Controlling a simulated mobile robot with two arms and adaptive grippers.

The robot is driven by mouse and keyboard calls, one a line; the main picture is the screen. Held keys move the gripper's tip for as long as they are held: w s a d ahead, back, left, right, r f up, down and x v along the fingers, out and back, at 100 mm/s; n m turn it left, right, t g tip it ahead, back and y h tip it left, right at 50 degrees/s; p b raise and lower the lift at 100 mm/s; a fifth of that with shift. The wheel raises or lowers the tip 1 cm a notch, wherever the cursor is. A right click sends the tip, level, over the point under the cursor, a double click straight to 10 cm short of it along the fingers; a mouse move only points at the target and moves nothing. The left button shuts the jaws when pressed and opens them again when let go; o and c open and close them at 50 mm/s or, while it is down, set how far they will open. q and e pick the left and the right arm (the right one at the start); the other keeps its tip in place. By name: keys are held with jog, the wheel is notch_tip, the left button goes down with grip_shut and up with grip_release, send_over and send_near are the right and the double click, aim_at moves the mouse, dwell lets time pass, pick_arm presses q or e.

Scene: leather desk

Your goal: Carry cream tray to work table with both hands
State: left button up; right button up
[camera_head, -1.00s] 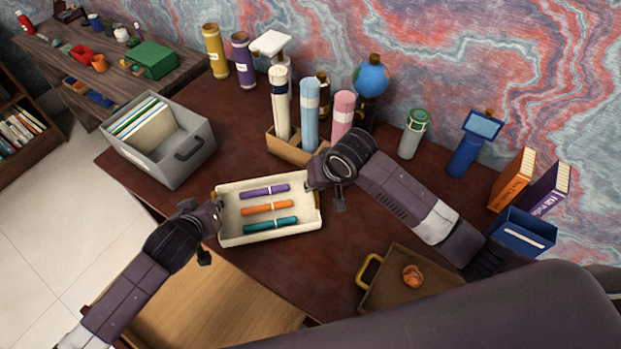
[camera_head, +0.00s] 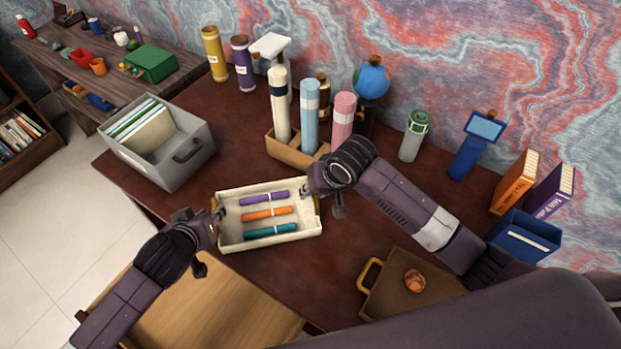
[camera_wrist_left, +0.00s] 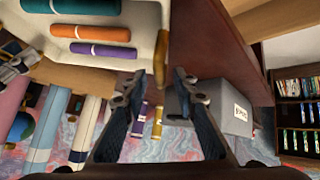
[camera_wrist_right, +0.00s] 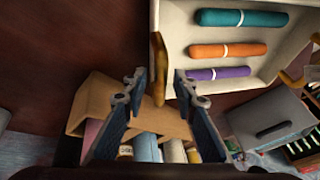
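The cream tray (camera_head: 230,243) holds purple, orange and teal pens and is at the middle of the dark leather desk. I cannot tell whether it rests on the desk or is just above it. My left gripper (camera_head: 215,217) is at its left end, fingers on either side of the yellowish handle, which also shows in the left wrist view (camera_wrist_left: 161,50). My right gripper (camera_head: 311,192) is at the right end.
A light wooden surface (camera_head: 205,310) lies at the lower left. A grey bin (camera_head: 180,165) stands left of the tray, a tube holder (camera_head: 290,150) behind it, and a brown tray (camera_head: 400,295) at lower right. A cluttered side table (camera_head: 120,85) is at the far left.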

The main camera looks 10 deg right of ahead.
jog(key=shift+r, duration=0.2)
pick_arm(q)
jog(key=v, duration=0.9)
pick_arm(e)
jog(key=v, duration=1.1)
jog(key=shift+s+r, duration=0.2)
jog(key=shift+r, duration=0.1)
pick_arm(q)
jog(key=shift+s+r, duration=0.1)
jog(key=shift+s, duration=0.05)
jog(key=shift+s, duration=0.1)
pick_arm(e)
jog(key=shift+f, duration=0.1)
